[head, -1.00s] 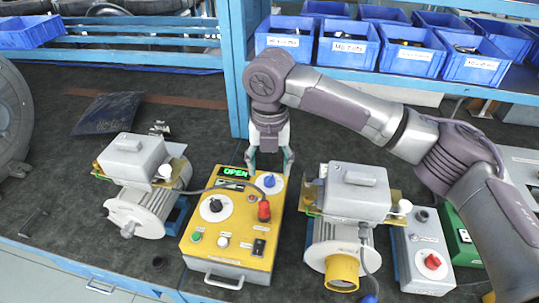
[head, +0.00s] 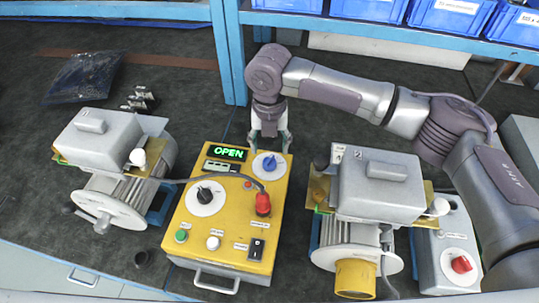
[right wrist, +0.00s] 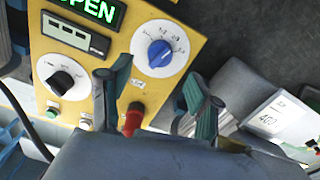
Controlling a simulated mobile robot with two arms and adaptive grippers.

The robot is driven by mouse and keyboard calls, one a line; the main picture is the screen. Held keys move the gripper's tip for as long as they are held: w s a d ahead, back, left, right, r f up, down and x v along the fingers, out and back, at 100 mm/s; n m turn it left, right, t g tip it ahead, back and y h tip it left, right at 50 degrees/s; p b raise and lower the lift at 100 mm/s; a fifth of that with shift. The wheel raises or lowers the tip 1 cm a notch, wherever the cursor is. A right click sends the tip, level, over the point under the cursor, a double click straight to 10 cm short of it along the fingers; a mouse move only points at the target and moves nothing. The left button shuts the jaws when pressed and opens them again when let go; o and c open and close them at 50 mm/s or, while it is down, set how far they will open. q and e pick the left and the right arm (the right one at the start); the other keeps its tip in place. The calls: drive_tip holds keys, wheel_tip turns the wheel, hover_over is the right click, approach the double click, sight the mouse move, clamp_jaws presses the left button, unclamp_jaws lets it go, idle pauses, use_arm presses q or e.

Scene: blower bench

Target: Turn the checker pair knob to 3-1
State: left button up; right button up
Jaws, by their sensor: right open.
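The yellow checker box (head: 222,228) stands on the bench with a green lit display (head: 230,153) reading OPEN. A blue knob (head: 270,163) on a white dial is at its upper right; it also shows in the right wrist view (right wrist: 159,52). A black knob (head: 204,196) on another white dial is at the left; it also shows in the right wrist view (right wrist: 62,82). My right gripper (head: 270,142) is open and empty, just behind and above the blue knob, apart from it. Its two fingers show in the right wrist view (right wrist: 158,82). The exact dial setting is hard to read. My left gripper is not in view.
A red plug (head: 263,204) with a cable sits on the box. A grey motor unit (head: 95,140) stands left, another (head: 380,188) right, close to the box. A grey box with a red knob (head: 461,264) is at far right. Blue bins (head: 370,8) line the back shelf.

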sight(270, 159)
wheel_tip(270, 159, down, 4)
drive_tip(key=shift+f+p, duration=0.2)
drive_tip(key=shift+p, duration=0.1)
drive_tip(key=shift+f, duration=0.7)
drive_tip(key=shift+c, duration=0.4)
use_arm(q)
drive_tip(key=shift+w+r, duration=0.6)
use_arm(e)
drive_tip(key=c, duration=1.1)
